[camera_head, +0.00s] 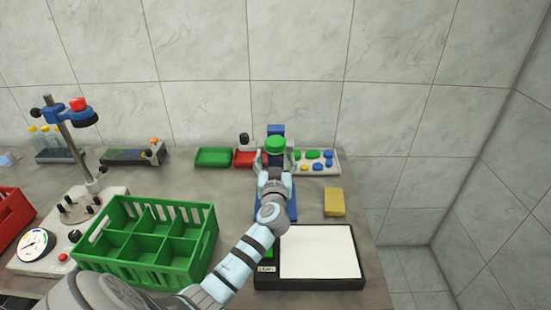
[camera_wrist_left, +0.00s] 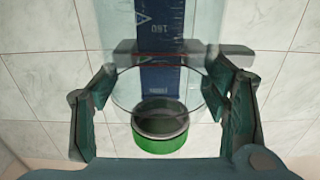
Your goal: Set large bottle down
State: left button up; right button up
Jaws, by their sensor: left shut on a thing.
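The large bottle is clear, with a green cap (camera_head: 274,144) on top in the head view. In the left wrist view its clear body (camera_wrist_left: 125,92) stands between the fingers, and the green cap (camera_wrist_left: 160,142) shows lower down. My left gripper (camera_head: 274,161) is shut on the bottle, with a finger on each side. A blue upright with a printed scale (camera_wrist_left: 160,40) shows through or behind the bottle. My gripper and arm hide the bottle's lower part in the head view, so I cannot tell whether it touches anything below. My right gripper is not in view.
A blue base (camera_head: 291,207) lies under my arm. A green tray (camera_head: 213,157), a red tray (camera_head: 246,158) and a white board of coloured caps (camera_head: 333,168) are nearby. A yellow block (camera_head: 335,202), a black-framed white pad (camera_head: 358,284) and a green crate (camera_head: 212,240) stand nearer.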

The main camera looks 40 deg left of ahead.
pick_arm(q)
jog(key=o, duration=1.7)
jog(key=shift+o, duration=1.3)
jog(key=shift+s, duration=0.1)
jog(key=shift+r, duration=0.1)
jog(key=v, duration=1.2)
jog(key=shift+d, duration=0.1)
